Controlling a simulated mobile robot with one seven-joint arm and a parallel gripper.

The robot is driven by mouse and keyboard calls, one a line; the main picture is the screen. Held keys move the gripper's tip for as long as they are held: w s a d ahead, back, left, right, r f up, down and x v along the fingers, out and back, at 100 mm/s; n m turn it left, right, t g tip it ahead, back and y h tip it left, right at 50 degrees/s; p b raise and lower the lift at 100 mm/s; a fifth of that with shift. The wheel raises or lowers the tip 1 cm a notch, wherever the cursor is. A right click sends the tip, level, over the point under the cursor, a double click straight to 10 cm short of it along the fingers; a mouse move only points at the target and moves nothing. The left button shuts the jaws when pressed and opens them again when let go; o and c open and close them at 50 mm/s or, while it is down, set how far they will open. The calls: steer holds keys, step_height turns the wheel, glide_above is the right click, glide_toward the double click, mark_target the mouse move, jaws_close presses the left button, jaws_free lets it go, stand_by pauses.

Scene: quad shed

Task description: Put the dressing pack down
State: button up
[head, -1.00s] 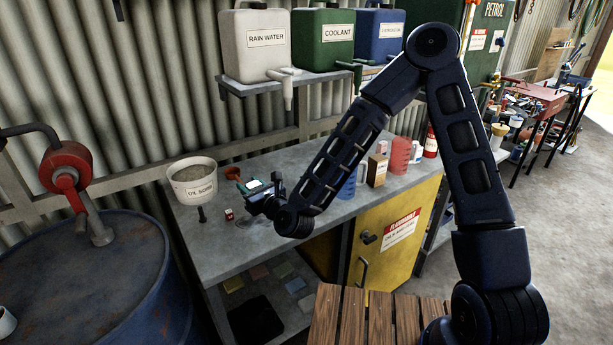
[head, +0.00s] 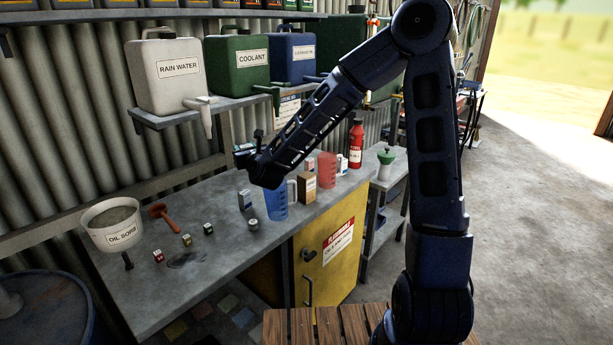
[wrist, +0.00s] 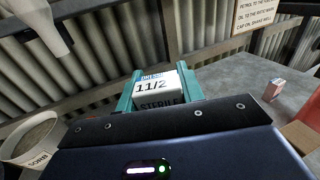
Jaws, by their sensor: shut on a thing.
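The dressing pack (wrist: 158,82) is a small white box in the wrist view, with print reading "11/2" and "STERILE". My gripper (wrist: 157,92) is shut on it, with one teal finger on each side. In the head view my gripper (head: 244,149) is raised above the back of the grey workbench (head: 225,245), left of and above the blue jug. The pack is too small and covered to make out clearly there.
A blue jug (head: 279,201), brown box (head: 306,187) and red jug (head: 327,170) stand rightward. The front left is mostly clear, with a dark stain.

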steer(key=w+d+r+m+t+h, duration=0.1)
steer(key=w+d+r+h, duration=0.15)
steer(key=d, duration=0.25)
steer(key=w+d+r+m+h, duration=0.1)
steer(key=w+d+r+m, duration=0.1)
steer(key=w+d+r, duration=0.3)
step_height(320, 180, up, 3)
steer(key=m+h, duration=0.2)
steer(key=h, duration=0.2)
glide_above(306, 172)
steer(key=shift+t, duration=0.4)
step_height(306, 172, down, 19)
steer(key=shift+f, duration=0.2)
steer(key=shift+f, duration=0.15)
steer(key=o, duration=0.9)
steer(key=shift+o, duration=0.2)
